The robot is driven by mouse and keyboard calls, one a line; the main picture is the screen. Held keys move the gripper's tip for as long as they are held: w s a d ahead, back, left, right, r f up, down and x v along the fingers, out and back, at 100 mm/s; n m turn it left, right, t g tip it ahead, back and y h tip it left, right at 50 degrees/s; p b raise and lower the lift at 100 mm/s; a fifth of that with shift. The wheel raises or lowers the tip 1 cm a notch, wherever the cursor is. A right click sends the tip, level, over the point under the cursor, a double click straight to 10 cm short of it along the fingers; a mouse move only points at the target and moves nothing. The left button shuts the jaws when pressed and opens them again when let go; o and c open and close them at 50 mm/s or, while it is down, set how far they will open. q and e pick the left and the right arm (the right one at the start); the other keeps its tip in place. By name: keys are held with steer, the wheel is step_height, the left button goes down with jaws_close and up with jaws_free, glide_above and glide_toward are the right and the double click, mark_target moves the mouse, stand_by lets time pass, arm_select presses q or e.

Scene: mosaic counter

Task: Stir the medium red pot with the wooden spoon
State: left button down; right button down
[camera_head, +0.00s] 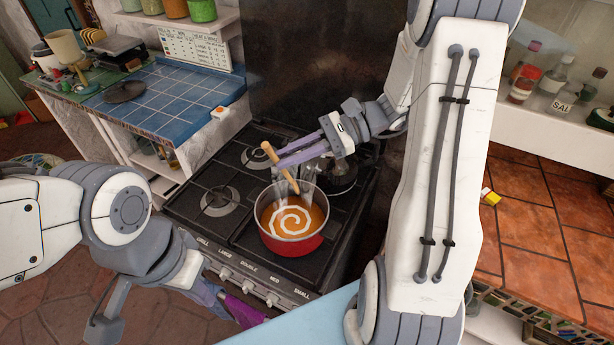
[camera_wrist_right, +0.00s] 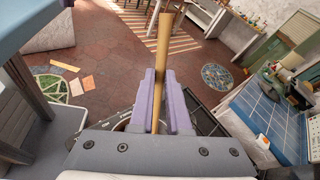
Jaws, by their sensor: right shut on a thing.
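The red pot (camera_head: 290,246) stands on the front right of the black stove, holding orange soup with a white swirl. My right gripper (camera_head: 285,157) is above the pot's back edge, its lavender fingers shut on the wooden spoon (camera_head: 268,150). The spoon is tilted and its lower end reaches down at the pot's back rim; its tip is hidden. In the right wrist view the spoon's handle (camera_wrist_right: 164,45) stands between the two fingers (camera_wrist_right: 160,100). My left gripper (camera_head: 222,300) is low in front of the stove, apart from the pot; its fingers are partly hidden.
A dark glossy vessel (camera_head: 341,176) stands behind the pot, partly hidden by my right arm. The left burners (camera_head: 217,201) are bare. A blue tiled counter (camera_head: 165,102) is to the left, an orange tiled one (camera_head: 540,215) to the right. A magenta thing (camera_head: 243,312) shows by the stove's front.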

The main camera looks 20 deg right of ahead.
steer(key=shift+w+a+r, duration=0.3)
steer(key=shift+w+a, duration=0.05)
steer(key=shift+w, duration=0.1)
steer(key=s+a+f+b, duration=0.3)
steer(key=f+b, duration=0.2)
steer(key=b, duration=0.1)
steer(key=w+d+f+b, duration=0.3)
steer(key=f+b, duration=0.2)
steer(key=f, duration=0.4)
steer(key=shift+f+b, duration=0.35)
stand_by(0.4)
